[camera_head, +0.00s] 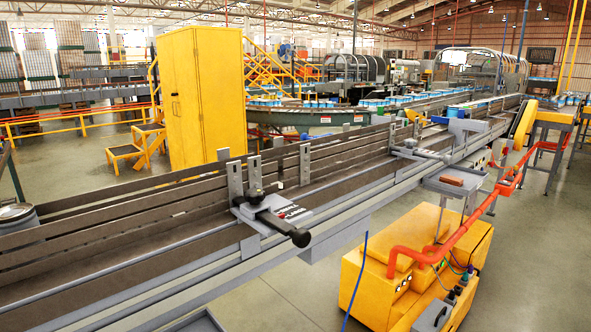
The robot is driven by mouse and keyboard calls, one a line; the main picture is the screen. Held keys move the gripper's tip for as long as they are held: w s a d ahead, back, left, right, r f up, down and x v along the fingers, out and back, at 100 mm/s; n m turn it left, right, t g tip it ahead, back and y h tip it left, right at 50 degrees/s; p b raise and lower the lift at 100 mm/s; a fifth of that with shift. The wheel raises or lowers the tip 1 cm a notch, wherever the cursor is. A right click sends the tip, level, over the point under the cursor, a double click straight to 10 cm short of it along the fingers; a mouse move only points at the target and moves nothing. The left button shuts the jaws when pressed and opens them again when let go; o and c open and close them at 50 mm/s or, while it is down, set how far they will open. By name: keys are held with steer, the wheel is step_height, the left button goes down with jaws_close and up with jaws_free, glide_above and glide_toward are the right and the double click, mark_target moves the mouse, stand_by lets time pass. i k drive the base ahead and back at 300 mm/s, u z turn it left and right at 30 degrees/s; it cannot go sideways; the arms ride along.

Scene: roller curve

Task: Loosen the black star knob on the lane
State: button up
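The lane (345,183) is a long conveyor with grey side rails, running from the lower left to the upper right. A grey clamp block (280,212) with red marking sits on its near rail, beside upright slotted metal plates (236,181). A black bar slants from this block toward the front right and ends in a rounded black knob (300,237). It is too small to tell whether the knob is star-shaped. A smaller dark fitting (256,197) sits at the foot of an upright plate. My gripper is not in view.
A yellow machine (375,270) with an orange-red pipe (466,228) stands on the floor at the lower right. Floor between lane and yellow machine is open.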

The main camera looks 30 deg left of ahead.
mark_target(255, 196)
steer(key=i, duration=1.45)
steer(key=u, duration=4.2)
